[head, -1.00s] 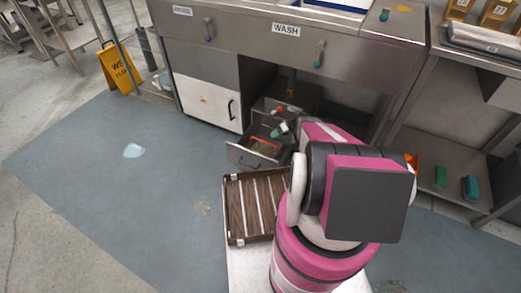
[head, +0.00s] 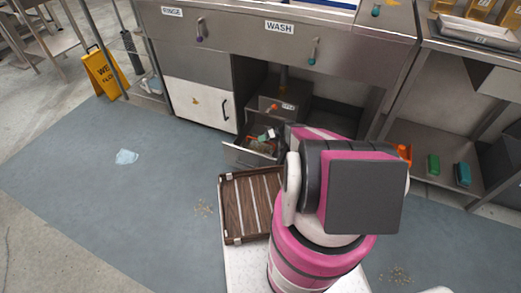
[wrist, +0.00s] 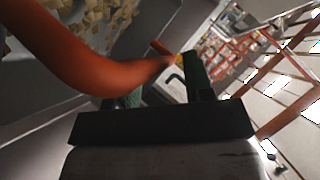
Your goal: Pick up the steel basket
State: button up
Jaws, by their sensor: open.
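I cannot clearly make out a steel basket in either view. An open drawer (head: 245,155) under the wash counter holds small items, an orange one among them, too small to identify. My gripper is mostly hidden behind my arm in the head view, its end at the drawer. In the wrist view my gripper (wrist: 165,90) is open, with a dark finger on the right. A curved orange-red bar (wrist: 85,62) passes close to the camera on the left. Tan bits (wrist: 95,20) lie beyond it. I cannot tell whether the bar is touched.
A brown slatted tray (head: 232,205) sits beside my arm. The counter (head: 250,45) stands above the drawer, with a white door (head: 195,105) to its left. A yellow wet-floor sign (head: 103,73) stands at the left. Blue-grey floor at left is mostly clear, with a light-blue patch (head: 127,157).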

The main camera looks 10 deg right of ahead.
jog(key=shift+w+a+f, duration=0.1)
jog(key=shift+a+f, duration=0.15)
jog(key=shift+a, duration=0.2)
grip_shut()
